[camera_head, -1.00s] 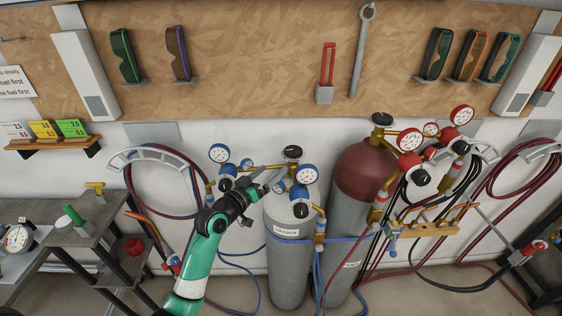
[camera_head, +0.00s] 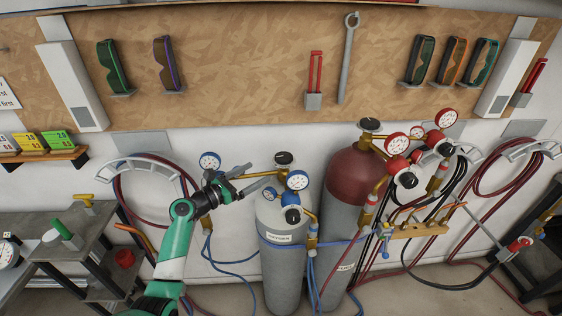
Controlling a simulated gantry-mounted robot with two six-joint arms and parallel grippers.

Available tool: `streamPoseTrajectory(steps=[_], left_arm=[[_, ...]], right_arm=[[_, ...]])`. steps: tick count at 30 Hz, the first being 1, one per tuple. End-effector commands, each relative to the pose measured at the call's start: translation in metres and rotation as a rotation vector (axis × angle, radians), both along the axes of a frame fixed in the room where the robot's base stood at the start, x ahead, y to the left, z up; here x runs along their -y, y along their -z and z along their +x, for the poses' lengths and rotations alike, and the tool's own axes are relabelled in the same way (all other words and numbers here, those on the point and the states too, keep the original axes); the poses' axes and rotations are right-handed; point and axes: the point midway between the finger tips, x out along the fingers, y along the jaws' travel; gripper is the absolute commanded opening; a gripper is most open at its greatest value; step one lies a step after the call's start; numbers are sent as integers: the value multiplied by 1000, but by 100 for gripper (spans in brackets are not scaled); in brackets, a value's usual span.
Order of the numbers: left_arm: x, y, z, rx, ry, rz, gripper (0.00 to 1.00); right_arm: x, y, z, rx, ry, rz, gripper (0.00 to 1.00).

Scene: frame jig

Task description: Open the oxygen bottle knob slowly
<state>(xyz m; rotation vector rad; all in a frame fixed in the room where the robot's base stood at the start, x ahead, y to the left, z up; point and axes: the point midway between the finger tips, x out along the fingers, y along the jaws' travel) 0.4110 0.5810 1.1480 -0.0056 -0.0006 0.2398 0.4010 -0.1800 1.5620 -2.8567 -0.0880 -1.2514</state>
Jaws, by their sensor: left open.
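The grey oxygen bottle (camera_head: 284,262) stands upright in the middle, with a label on its front. Its black top knob (camera_head: 284,158) sits above the brass valve. Blue-rimmed gauges (camera_head: 297,180) and a black regulator knob (camera_head: 292,216) are at its front. My left gripper (camera_head: 254,180) reaches in from the left, open, its fingers pointing right toward the valve, a little below and left of the top knob. I cannot tell whether the fingers touch anything. My right gripper is not in view.
A red-topped gas bottle (camera_head: 354,176) with red gauges stands close on the right. Blue hoses (camera_head: 226,262) hang near the bottle, and a brass manifold (camera_head: 420,230) is at the right. A grey shelf (camera_head: 88,232) stands at the left.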

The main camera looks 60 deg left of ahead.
Motion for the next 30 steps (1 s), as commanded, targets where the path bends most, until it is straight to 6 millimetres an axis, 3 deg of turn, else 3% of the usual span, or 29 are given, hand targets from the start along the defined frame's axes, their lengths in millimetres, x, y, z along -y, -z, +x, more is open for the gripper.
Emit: streamPoseTrajectory(steps=[15,20,27,30], left_arm=[[-23,3,96,0,1,4,100],[-26,1,108,-1,0,5,100],[-26,0,109,-1,-1,5,100],[-26,0,109,-1,-1,5,86]], right_arm=[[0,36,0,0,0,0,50],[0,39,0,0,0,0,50],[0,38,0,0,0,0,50],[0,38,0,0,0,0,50]])
